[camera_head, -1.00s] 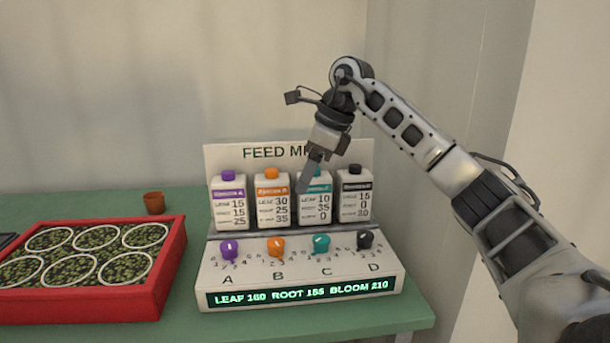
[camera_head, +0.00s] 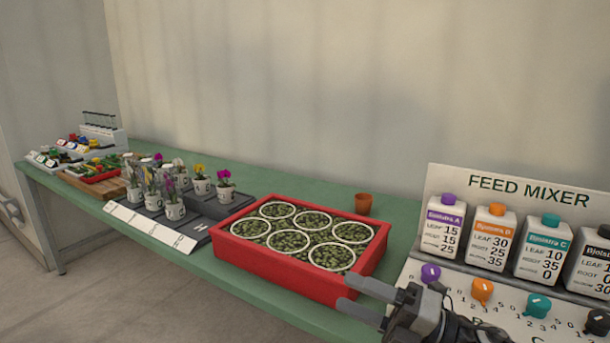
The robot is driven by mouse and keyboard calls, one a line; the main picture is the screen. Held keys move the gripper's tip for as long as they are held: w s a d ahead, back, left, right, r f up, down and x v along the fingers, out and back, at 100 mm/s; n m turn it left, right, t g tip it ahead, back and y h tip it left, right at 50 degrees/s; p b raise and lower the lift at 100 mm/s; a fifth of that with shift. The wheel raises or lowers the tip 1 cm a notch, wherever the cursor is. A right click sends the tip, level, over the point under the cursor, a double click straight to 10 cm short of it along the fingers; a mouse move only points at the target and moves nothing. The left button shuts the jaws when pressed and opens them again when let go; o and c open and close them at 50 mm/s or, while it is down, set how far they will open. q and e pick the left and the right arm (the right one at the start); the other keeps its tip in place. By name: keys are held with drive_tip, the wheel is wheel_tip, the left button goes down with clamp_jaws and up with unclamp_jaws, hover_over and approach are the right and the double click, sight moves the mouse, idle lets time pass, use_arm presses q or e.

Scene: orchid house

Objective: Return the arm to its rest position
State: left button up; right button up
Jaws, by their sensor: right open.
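My right gripper (camera_head: 362,300) shows at the bottom right of the head view. Its two fingers point left and stand apart, with nothing between them. It is in front of the feed mixer (camera_head: 448,182) and near the front right corner of the red tray (camera_head: 290,278). It hides part of the mixer's lower panel. Most of my right arm is out of the frame. My left gripper is not in view.
The green table (camera_head: 300,184) runs along the wall. The red tray holds several white rings. A small terracotta pot (camera_head: 363,204) stands behind it. Potted orchids (camera_head: 172,197) stand on a dark stand to the left. Coloured items (camera_head: 80,146) fill the far left end.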

drive_tip(key=s+d+f+m+t+h, duration=0.1)
drive_tip(key=s+d+f+m+h, duration=0.1)
drive_tip(key=s+f+m+h, duration=0.5)
drive_tip(key=s+d+f+m+t+h, duration=0.1)
drive_tip(key=s+d+f+m+h, duration=0.2)
drive_tip(key=s+f+m+h, duration=0.5)
wheel_tip(320, 180, down, 8)
drive_tip(key=s+m, duration=0.2)
drive_tip(key=m, duration=1.5)
drive_tip(key=shift+s+d+f+t, duration=0.15)
drive_tip(key=shift+s+d+t, duration=0.05)
drive_tip(key=shift+d+t, duration=0.1)
